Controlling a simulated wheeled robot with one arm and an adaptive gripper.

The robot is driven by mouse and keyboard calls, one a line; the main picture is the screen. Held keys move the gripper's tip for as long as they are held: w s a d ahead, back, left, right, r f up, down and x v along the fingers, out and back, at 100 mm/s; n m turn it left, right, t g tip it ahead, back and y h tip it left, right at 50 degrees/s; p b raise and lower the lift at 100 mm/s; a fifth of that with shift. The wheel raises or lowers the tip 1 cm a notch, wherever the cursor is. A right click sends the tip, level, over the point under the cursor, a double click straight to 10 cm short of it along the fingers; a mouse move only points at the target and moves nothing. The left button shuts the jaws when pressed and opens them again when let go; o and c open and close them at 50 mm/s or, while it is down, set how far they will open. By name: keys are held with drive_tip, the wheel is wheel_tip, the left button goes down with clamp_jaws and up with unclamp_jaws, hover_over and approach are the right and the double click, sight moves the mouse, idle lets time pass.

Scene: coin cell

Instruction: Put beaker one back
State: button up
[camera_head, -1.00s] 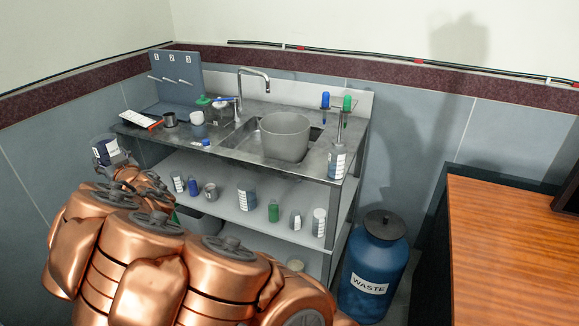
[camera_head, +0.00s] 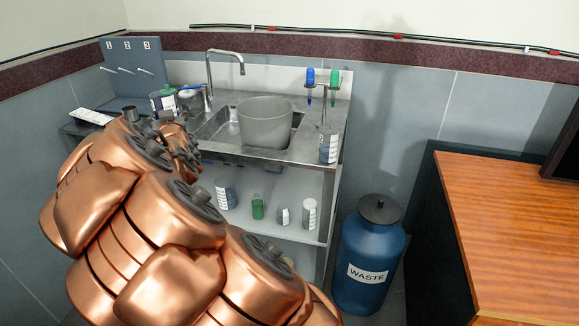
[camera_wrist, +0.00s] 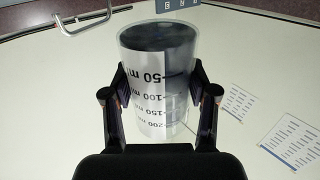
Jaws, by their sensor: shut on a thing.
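A clear beaker (camera_wrist: 158,62) with volume marks from 50 to 200 ml fills the middle of the wrist view. My gripper (camera_wrist: 158,88) is shut on it, one finger on each side of its wall. I cannot tell which number the beaker bears.
The steel bench has a sink with a grey bucket (camera_head: 265,122), a tap (camera_head: 226,62) and a numbered hook board (camera_head: 132,68). Several containers, including a green bottle (camera_head: 257,206), stand on the shelf below. A blue waste drum (camera_head: 368,255) stands right.

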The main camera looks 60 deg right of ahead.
drive_tip(key=s+d+f+m+g+h+b, duration=0.35)
drive_tip(key=s+d, duration=0.25)
drive_tip(key=s, duration=0.4)
drive_tip(key=s+d+f+m+g+h+b, duration=0.25)
drive_tip(key=s+d+f+b, duration=0.2)
drive_tip(key=s+d, duration=0.35)
drive_tip(key=s+d+f+m+g+h+b, duration=0.25)
drive_tip(key=s+d+b, duration=0.2)
drive_tip(key=s, duration=0.65)
drive_tip(key=shift+n+g+y, duration=0.25)
drive_tip(key=shift+n+y, duration=0.1)
drive_tip(key=shift+y, duration=0.1)
drive_tip(key=w+d+p, duration=0.1)
drive_tip(key=w+d, duration=0.2)
drive_tip(key=d, duration=0.1)
drive_tip(key=w+d+f+p, duration=0.1)
drive_tip(key=w+d, duration=0.3)
drive_tip(key=w+d+f+p, duration=0.1)
drive_tip(key=w+d, duration=0.2)
drive_tip(key=d, duration=0.2)
drive_tip(key=shift+w+f, duration=0.15)
drive_tip(key=shift+f, duration=0.1)
drive_tip(key=shift+a+f, duration=0.1)
drive_tip(key=shift+f, duration=1.7)
drive_tip(key=shift+f, duration=0.15)
drive_tip(key=o, duration=1.2)
